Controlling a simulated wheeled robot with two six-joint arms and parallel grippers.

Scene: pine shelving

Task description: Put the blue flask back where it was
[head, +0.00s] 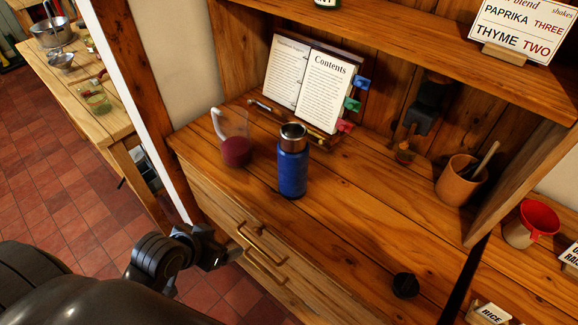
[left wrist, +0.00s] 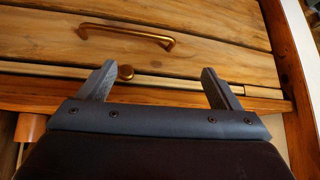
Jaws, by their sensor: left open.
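The blue flask (head: 293,170) stands upright on the wooden counter in the head view, its steel neck open at the top. It is just right of a clear jug and in front of an open book. My left gripper (head: 222,253) is low at the front left, beside the drawer fronts and well short of the flask. In the left wrist view my left gripper (left wrist: 160,87) is open and empty, its two fingers apart before the wooden front. The flask is not in the left wrist view. My right gripper does not show.
A clear jug (head: 235,150) with red contents stands close left of the flask. The open book (head: 310,90) leans behind. A black round piece (head: 405,285) lies front right, and a brown pot (head: 460,180) stands at right. Brass drawer handles (head: 262,240) stick out. Counter right of the flask is clear.

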